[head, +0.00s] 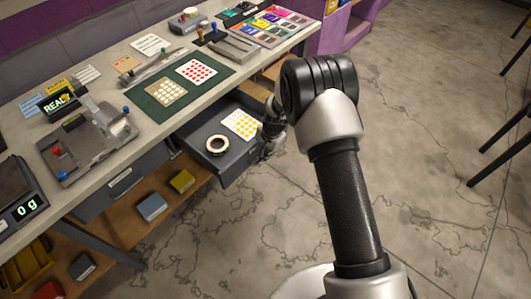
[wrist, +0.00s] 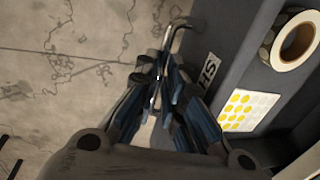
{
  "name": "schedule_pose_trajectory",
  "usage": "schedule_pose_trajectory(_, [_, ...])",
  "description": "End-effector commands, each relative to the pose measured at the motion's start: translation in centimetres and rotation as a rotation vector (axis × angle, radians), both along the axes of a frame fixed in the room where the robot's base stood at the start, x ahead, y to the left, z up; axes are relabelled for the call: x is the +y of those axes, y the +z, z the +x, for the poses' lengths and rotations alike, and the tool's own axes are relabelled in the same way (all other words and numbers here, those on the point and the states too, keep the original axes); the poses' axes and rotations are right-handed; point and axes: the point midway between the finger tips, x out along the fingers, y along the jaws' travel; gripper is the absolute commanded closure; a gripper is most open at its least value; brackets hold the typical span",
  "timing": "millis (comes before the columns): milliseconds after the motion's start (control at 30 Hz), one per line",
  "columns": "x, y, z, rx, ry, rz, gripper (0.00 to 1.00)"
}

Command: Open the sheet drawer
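The sheet drawer (head: 237,166) is pulled out from under the counter. Inside it lie a sheet of yellow round stickers (head: 240,124) and a roll of tape (head: 217,145). My gripper (head: 266,148) is at the drawer's front face. In the wrist view my gripper (wrist: 161,80) has its fingers close together around the drawer's thin bar handle (wrist: 176,34), and looks shut on it. The drawer front shows a partly hidden label (wrist: 208,70), and the sticker sheet (wrist: 246,109) and tape roll (wrist: 296,42) lie behind it.
The counter holds a green mat (head: 165,103) with sticker sheets, a metal fixture (head: 88,143) and a scale (head: 24,205). Another drawer (head: 112,192) is shut at the left. A wooden shelf with coloured boxes (head: 152,207) lies below.

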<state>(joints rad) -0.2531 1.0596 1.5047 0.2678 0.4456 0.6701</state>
Motion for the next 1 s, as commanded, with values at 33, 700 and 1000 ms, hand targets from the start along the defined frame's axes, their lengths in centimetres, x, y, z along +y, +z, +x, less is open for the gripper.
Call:
schedule_pose_trajectory(33, [0.0, 0.0, 0.0, -0.001, 0.0, 0.0, 0.88])
schedule_pose_trajectory(700, [-0.5, 3.7, -0.2, -0.006, 0.0, 0.001, 0.82])
schedule_pose_trajectory(1000, [-1.4, 9.6, -1.0, -0.003, 0.0, 0.0, 0.82])
